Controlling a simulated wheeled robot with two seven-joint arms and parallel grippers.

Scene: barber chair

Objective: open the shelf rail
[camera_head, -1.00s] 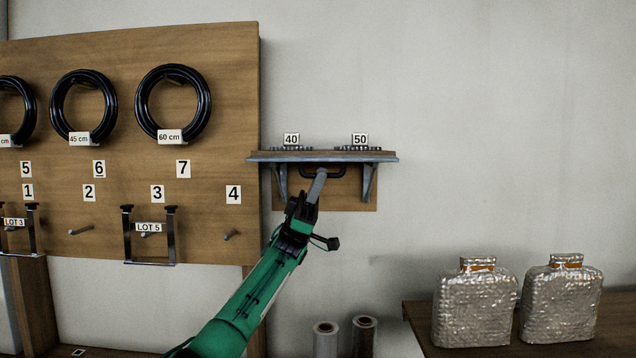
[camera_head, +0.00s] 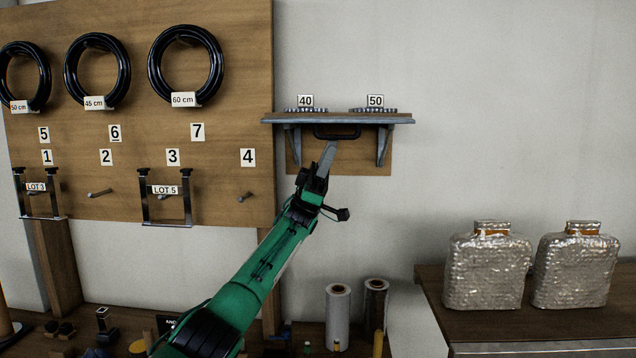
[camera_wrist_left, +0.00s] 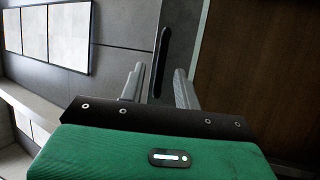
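The small wall shelf (camera_head: 338,119) has a grey-edged board on two brackets, with tags 40 and 50 on top. A black handle (camera_head: 337,134) hangs under its front. My left gripper (camera_head: 331,145) points up at the handle, its tips just below it in the head view. In the left wrist view the two grey fingers (camera_wrist_left: 157,85) are apart. The dark handle bar (camera_wrist_left: 161,60) lies in line with the gap between them. I cannot tell whether it is between the tips or just beyond them. My right gripper is not in view.
A wooden board (camera_head: 225,135) with black hose coils and numbered pegs stands to the left. Two silver wrapped containers (camera_head: 487,270) stand on a table (camera_head: 540,328) at the right. Rolls (camera_head: 338,315) stand below the shelf. The wall right of the shelf is bare.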

